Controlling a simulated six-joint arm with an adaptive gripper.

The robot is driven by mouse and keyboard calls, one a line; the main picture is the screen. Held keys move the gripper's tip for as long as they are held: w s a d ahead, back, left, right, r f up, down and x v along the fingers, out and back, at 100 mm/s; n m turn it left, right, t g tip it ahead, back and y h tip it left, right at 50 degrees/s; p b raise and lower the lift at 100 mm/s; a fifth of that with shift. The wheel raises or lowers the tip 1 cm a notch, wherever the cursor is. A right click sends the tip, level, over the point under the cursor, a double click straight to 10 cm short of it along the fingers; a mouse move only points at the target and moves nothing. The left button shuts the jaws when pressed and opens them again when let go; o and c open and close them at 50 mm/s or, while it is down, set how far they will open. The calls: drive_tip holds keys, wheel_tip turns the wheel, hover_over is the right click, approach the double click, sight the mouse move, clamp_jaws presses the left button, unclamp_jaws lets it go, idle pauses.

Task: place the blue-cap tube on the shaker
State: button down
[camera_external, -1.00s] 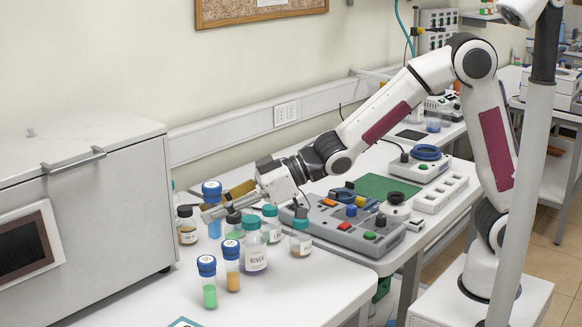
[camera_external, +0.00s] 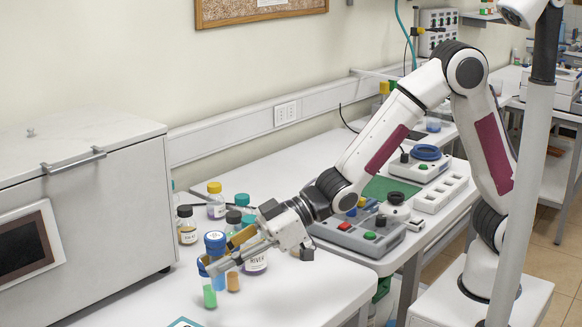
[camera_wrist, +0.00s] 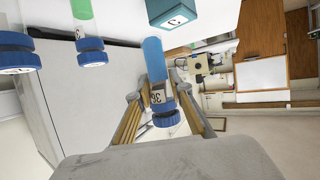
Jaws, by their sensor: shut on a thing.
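A blue-cap tube with blue contents (camera_external: 215,243) is held upright in my gripper (camera_external: 224,252), above the white table near the front tubes. In the wrist view the same tube (camera_wrist: 158,75) sits between my shut fingers, with its blue cap and a label near the camera. Two other blue-cap tubes stand in front: one with green contents (camera_external: 209,295) and one with orange contents (camera_external: 233,281), both partly hidden by my gripper. Several devices stand on the right table, including a grey box with buttons (camera_external: 350,238) and one with a blue ring (camera_external: 425,153). I cannot tell which is the shaker.
Bottles stand behind my gripper: a black-capped one (camera_external: 187,232), a yellow-capped one (camera_external: 216,205) and a labelled one (camera_external: 255,265) beside it. A white cabinet (camera_external: 110,230) is on the left. A white rack (camera_external: 440,193) is at right. The table's front right is clear.

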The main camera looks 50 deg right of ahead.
sight(221, 288)
drive_tip(key=shift+f, duration=0.15)
drive_tip(key=shift+f, duration=3.05)
drive_tip(key=shift+f, duration=1.85)
drive_tip(key=shift+f, duration=0.15)
drive_tip(key=c, duration=1.8)
unclamp_jaws()
